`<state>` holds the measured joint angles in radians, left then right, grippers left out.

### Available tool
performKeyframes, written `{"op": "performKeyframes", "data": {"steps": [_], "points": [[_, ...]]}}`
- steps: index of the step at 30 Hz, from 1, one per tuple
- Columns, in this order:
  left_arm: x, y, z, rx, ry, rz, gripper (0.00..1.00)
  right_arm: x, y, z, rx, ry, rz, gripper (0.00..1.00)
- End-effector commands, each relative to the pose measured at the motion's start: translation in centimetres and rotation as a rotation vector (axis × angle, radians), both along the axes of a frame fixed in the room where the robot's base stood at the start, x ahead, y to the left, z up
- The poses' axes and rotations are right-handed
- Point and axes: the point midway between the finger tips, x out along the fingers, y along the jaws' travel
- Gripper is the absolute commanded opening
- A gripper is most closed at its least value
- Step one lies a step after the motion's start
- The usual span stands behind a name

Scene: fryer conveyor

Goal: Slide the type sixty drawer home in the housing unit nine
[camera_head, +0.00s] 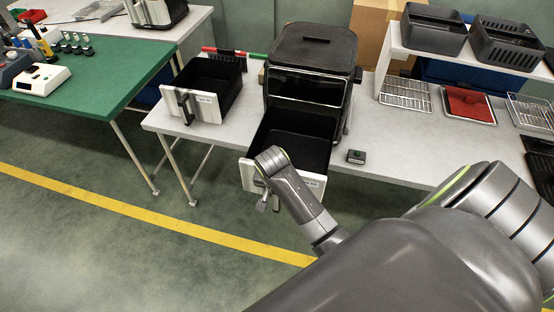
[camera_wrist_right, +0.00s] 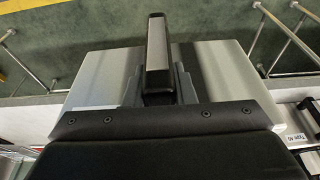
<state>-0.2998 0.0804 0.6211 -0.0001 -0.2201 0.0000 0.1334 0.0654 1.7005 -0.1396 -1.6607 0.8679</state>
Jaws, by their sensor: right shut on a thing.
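The housing unit (camera_head: 312,48) is a black box with a lid, standing on the light grey table. A black drawer (camera_head: 302,128) with a pale front sticks far out of its open front, over the table's near edge. The label on its front is too small to read. My right gripper (camera_head: 268,199) is at this drawer's front and shut on its handle. In the right wrist view the dark upright handle (camera_wrist_right: 157,55) stands between the fingers, before the silvery drawer front (camera_wrist_right: 225,75). My left gripper is not in view.
A second black drawer (camera_head: 222,76) with a pale, labelled front stands on the table left of the housing. A small dark block (camera_head: 356,157) lies right of the pulled-out drawer. Wire racks (camera_head: 405,94) and black baskets (camera_head: 434,30) are further right. The floor in front is clear.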

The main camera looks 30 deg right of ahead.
Motion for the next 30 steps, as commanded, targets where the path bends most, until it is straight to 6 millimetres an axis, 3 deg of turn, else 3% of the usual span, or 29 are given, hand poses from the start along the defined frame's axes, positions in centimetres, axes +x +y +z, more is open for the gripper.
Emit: {"op": "performKeyframes", "data": {"steps": [30], "points": [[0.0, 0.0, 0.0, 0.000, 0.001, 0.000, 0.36, 3.2, -3.8, 0.2, -0.004, -0.005, -0.002, 0.00]]}}
